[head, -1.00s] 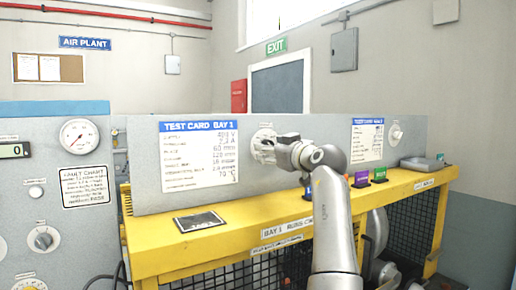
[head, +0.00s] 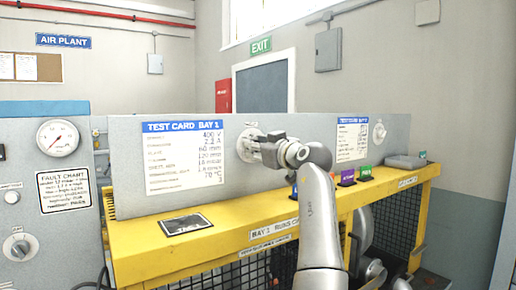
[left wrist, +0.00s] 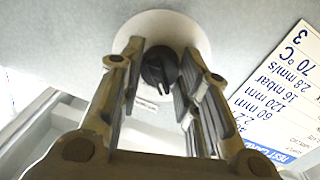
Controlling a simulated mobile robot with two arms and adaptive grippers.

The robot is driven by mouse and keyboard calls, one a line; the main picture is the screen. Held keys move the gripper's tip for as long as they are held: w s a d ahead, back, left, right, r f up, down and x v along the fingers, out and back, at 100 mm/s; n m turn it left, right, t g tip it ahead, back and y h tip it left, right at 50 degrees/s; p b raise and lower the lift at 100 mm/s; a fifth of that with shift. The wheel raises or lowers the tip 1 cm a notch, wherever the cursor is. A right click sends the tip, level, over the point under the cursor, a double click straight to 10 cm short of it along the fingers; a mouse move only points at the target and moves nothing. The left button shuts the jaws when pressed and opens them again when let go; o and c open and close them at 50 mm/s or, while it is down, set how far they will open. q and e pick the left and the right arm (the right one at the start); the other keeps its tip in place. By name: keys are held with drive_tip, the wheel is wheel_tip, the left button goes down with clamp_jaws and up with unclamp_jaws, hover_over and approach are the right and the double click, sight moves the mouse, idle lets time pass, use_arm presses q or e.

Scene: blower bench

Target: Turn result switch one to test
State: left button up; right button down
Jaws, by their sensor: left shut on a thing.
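The result switch for bay 1 has a round pale plate (head: 246,145) on the grey panel, just right of the Test Card Bay 1. Its black knob (left wrist: 159,66) shows in the left wrist view, in front of the round plate. My left gripper (head: 262,147) is at this switch and hides its knob in the head view. The knob's pointer setting cannot be read. My right gripper is not in view.
A second round switch (head: 379,132) sits farther right, beside another test card (head: 351,140). The yellow bench (head: 225,232) runs below the panel, with a dark framed plate (head: 186,224), small coloured blocks (head: 347,177) and a grey box (head: 405,162) on top.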

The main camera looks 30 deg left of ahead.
use_arm(q)
drive_tip(key=m+p, duration=0.5)
drive_tip(key=m, duration=0.3)
drive_tip(key=shift+r+g, duration=0.15)
drive_tip(key=shift+g, duration=0.15)
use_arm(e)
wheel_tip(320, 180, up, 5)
use_arm(q)
drive_tip(key=shift+m, duration=0.4)
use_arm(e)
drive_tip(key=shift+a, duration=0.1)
use_arm(q)
drive_tip(key=o, duration=0.9)
drive_tip(key=shift+o, duration=0.7)
drive_tip(key=shift+a, duration=0.1)
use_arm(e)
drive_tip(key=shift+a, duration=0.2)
